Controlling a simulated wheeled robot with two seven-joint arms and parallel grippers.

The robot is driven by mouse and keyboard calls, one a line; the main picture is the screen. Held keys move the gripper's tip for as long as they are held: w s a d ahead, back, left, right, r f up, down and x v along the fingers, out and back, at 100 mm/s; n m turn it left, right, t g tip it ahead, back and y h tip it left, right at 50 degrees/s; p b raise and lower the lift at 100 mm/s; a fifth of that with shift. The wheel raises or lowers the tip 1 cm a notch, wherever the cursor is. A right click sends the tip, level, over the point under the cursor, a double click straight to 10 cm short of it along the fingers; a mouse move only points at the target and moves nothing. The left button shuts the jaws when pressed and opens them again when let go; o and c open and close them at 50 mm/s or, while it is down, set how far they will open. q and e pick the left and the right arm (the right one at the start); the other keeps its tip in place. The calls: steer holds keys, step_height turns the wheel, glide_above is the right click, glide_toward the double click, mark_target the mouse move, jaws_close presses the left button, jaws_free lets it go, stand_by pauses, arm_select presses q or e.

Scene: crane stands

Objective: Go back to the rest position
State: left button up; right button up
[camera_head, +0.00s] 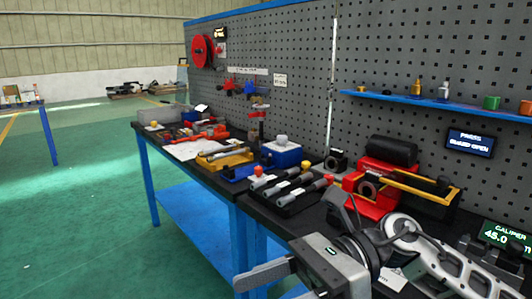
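My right gripper (264,274) is in the lower middle of the head view, in front of the near workbench's front edge. Its arm comes in from the lower right. One grey finger points left, over the floor side of the bench. The other finger is hidden or cut off, so I cannot tell how wide the gripper stands. No object shows at the visible finger. My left gripper is not in view.
Blue-legged benches with a dark top (307,219) run along a grey pegboard (270,60). On them are a black tray of tools (287,200), a red machine (372,199), a blue box (283,156) and a yellow fixture (224,158). A caliper display (507,238) is at right. The green floor (80,210) left is clear.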

steer(key=w+d+f+n+t+h, duration=0.1)
steer(key=w+d+f+n+t, duration=0.15)
steer(key=n+t, duration=0.75)
steer(key=w+d+f+n+t+p, duration=0.1)
steer(key=w+f+n+t, duration=0.15)
steer(key=n+t, duration=0.7)
steer(key=w+d+f+n+t+h, duration=0.1)
steer(key=w+d+n+t, duration=0.2)
steer(key=n, duration=1.3)
steer(key=s+d+f+m+g+h, duration=0.2)
steer(key=s+f+m+h, duration=0.1)
steer(key=f, duration=0.4)
steer(key=s+d+f+m+g+h, duration=0.1)
steer(key=s+d+f+m+h, duration=0.2)
steer(key=s+f+m, duration=0.2)
steer(key=s+d+f+m+g+h+p, duration=0.1)
steer(key=s+f+m+h, duration=0.3)
steer(key=f+m, duration=0.5)
steer(key=shift+d+f+g, duration=0.65)
steer(key=shift+f+g, duration=0.2)
steer(key=shift+f, duration=0.05)
steer(key=shift+s, duration=0.1)
